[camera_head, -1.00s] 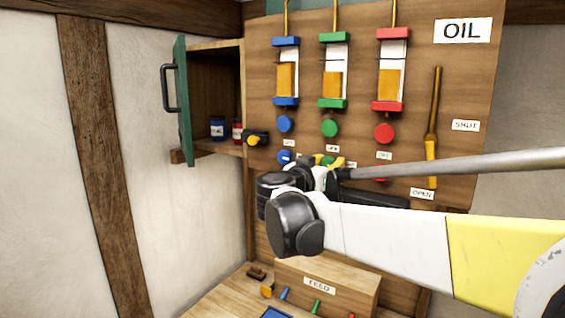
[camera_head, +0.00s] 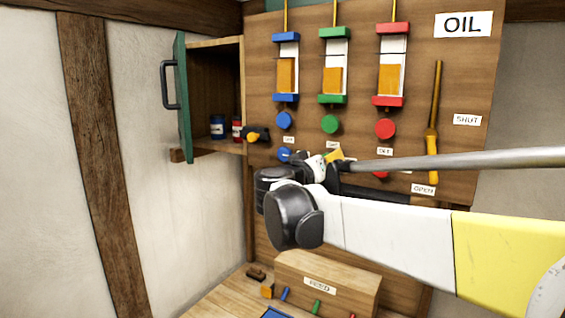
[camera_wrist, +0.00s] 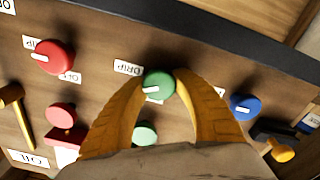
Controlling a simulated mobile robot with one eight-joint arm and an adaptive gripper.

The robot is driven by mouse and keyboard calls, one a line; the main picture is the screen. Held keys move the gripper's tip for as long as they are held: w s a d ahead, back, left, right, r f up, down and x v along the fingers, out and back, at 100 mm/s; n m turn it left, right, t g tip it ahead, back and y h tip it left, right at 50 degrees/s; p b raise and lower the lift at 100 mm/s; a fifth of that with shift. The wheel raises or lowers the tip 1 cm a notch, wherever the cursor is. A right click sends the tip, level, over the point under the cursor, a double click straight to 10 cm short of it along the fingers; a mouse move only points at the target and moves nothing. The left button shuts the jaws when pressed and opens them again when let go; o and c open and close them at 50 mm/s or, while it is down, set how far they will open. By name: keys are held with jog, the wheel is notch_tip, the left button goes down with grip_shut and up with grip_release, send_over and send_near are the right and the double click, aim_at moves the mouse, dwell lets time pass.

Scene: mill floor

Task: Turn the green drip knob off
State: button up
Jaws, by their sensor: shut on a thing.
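The green drip knob (camera_wrist: 158,86) sits between the two yellow fingers of my gripper (camera_wrist: 163,76) in the wrist view, which shows the board upside down. The fingers are shut on its sides. Its white pointer mark faces left in that view, just below a DRIP label (camera_wrist: 127,68). In the head view my gripper (camera_head: 334,156) is at the lower knob row and hides the green drip knob. A separate green round cap (camera_head: 330,124) is above it, below the green-framed oil glass (camera_head: 333,78).
A blue knob (camera_wrist: 245,107) and a red knob (camera_wrist: 53,57) flank the green one. A yellow-handled lever (camera_head: 431,150) is at the right of the board. An open cabinet with a green door (camera_head: 183,100) is left. A FEED box (camera_head: 330,283) stands below.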

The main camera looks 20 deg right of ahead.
jog(key=n, duration=0.3)
jog(key=n+b, duration=0.1)
jog(key=n, duration=0.2)
jog(key=shift+a+f, duration=0.1)
jog(key=shift+f, duration=0.1)
jog(key=n+b, duration=0.1)
jog(key=n, duration=0.5)
jog(key=shift+n+b, duration=0.3)
jog(key=o, duration=1.2)
jog(key=shift+a, duration=0.1)
jog(key=v, duration=1.2)
